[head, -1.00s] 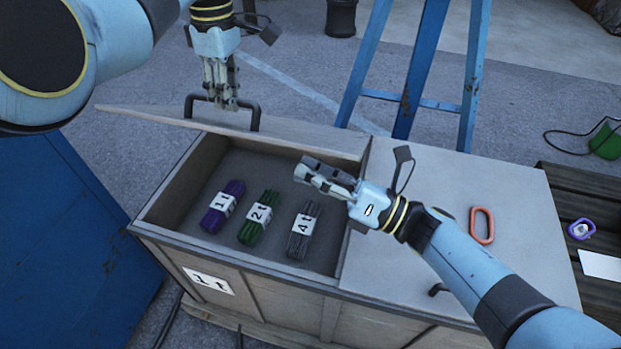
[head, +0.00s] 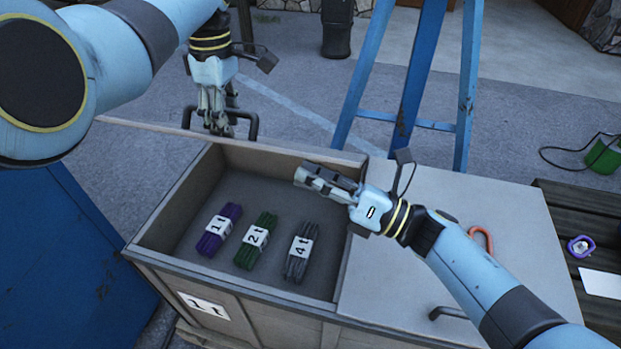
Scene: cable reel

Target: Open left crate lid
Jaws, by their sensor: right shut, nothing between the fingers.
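The left crate lid (head: 290,143) stands raised at the back of the open left compartment, seen nearly edge-on. Its dark handle (head: 254,122) shows behind the lid's edge. My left gripper (head: 219,130) reaches down from above with its fingers together across the middle of the handle, apparently shut on it; the lid's edge partly hides the contact. My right gripper (head: 300,172) is shut and empty, above the right rear part of the compartment.
The crate (head: 200,275) holds a purple bundle (head: 212,242), a green bundle (head: 247,256) and a grey bundle (head: 296,265). The right lid (head: 390,285) is closed, with an orange ring (head: 485,238) on it. A blue trestle (head: 405,110) stands behind.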

